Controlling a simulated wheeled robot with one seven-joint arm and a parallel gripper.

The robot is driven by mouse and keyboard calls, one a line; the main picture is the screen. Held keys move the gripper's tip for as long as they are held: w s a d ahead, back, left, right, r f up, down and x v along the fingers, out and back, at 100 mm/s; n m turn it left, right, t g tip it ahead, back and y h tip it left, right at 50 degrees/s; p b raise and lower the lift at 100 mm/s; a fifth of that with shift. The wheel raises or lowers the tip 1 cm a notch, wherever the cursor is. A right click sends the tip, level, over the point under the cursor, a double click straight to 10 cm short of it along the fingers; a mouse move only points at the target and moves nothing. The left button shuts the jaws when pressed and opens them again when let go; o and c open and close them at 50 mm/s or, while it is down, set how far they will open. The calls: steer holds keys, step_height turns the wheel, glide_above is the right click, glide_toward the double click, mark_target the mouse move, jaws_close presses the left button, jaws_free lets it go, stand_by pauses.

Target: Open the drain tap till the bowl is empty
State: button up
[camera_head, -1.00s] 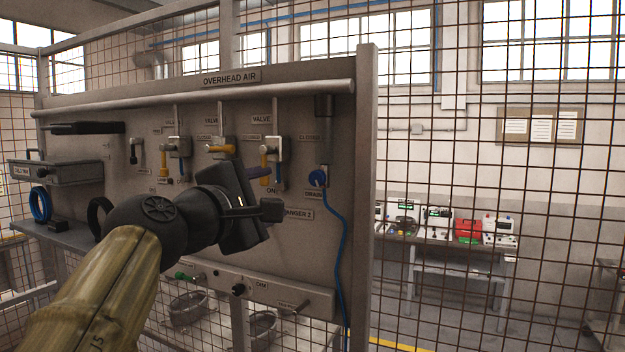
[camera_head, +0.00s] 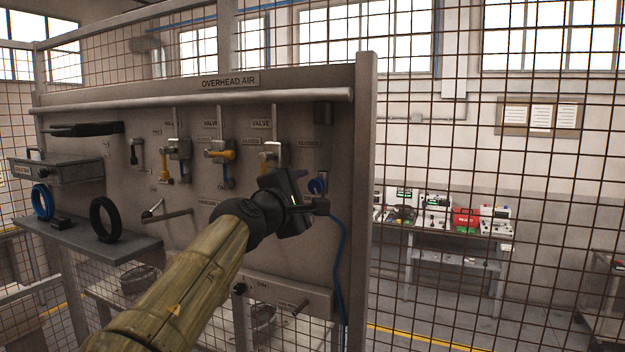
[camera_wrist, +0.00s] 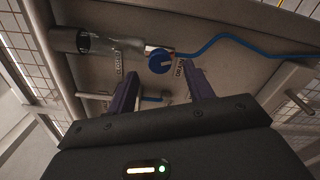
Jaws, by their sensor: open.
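The drain tap is a blue round knob (camera_wrist: 161,61) under a dark cylindrical bowl (camera_wrist: 95,43) in the wrist view. In the head view the tap (camera_head: 317,186) shows just above my gripper, below the bowl (camera_head: 323,135) at the panel's right end. A DRAIN label (camera_wrist: 179,68) sits beside the knob. A blue hose (camera_wrist: 225,42) runs from the tap. My gripper (camera_wrist: 160,85) is open, its two purple-grey fingers pointing toward the knob, one on each side of it in the picture. I cannot tell whether either finger touches it. The fluid level in the bowl cannot be made out.
A metal post (camera_head: 366,200) stands close on the right. A shelf (camera_head: 95,245) with black and blue rings is at left. Wire mesh surrounds the panel.

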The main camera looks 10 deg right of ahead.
mark_target(314, 188)
steer(key=p+x, duration=0.1)
steer(key=x, duration=0.3)
steer(key=shift+p, duration=0.3)
steer(key=shift+c, duration=0.2)
steer(key=shift+w, duration=0.1)
steer(key=c, duration=0.9)
steer(key=shift+f, duration=0.1)
steer(key=shift+c, duration=0.2)
